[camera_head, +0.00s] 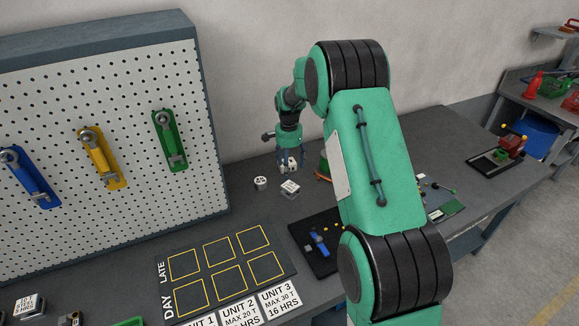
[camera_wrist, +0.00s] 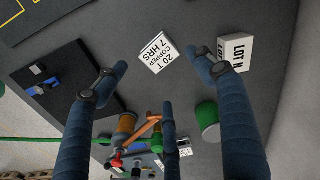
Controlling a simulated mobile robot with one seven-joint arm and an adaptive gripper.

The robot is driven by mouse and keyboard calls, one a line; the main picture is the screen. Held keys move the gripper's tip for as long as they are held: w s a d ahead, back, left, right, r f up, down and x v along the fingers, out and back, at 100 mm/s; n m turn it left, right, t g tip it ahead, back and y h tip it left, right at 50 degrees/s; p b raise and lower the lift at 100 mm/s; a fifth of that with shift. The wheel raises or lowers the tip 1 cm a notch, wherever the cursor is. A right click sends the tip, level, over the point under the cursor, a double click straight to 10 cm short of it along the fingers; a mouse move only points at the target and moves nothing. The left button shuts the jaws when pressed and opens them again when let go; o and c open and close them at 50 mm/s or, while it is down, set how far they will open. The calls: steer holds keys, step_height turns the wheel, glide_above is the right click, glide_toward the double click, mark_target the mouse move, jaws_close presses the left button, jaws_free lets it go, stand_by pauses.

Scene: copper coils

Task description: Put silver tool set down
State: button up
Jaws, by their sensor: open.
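My gripper (camera_head: 290,167) is at the far end of my arm, low over the back of the grey bench. In the wrist view my gripper (camera_wrist: 158,75) has its blue fingers spread apart with nothing between them. A white block labelled "20 T COPPER 7 HRS" (camera_wrist: 158,55) lies just beyond the fingertips. A white "LOT" block (camera_wrist: 236,52) is beside the right finger, apart from or partly behind its tip. I cannot pick out a silver tool set for certain. Silver tools show on blue (camera_head: 35,182), yellow (camera_head: 103,160) and green (camera_head: 169,142) holders on the pegboard.
A green cylinder (camera_wrist: 208,115) and an orange item (camera_wrist: 148,125) stand close to the fingers. A black tray (camera_head: 312,255) with a blue part and a DAY/LATE grid board (camera_head: 212,262) lie nearer.

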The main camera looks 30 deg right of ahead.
steer(key=shift+r, duration=0.1)
steer(key=s+a+r+n+t, duration=0.15)
steer(key=s+a+r, duration=0.25)
steer(key=s+r, duration=0.4)
steer(key=s+a+r+n, duration=0.35)
steer(key=s+r, duration=0.25)
steer(key=r, duration=0.3)
steer(key=s+a+r+n+t, duration=0.1)
steer(key=s+a+r, duration=0.45)
steer(key=r, duration=0.35)
steer(key=s+a+r+n+t, duration=0.1)
steer(key=s+a+n, duration=0.2)
steer(key=s, duration=1.1)
steer(key=s+a+r+n+t, duration=0.1)
steer(key=s+a+n+t, duration=0.1)
steer(key=s, duration=1.2)
steer(key=shift+s+a+n, duration=0.4)
steer(key=shift+a+n, duration=0.2)
steer(key=shift+n, duration=0.6)
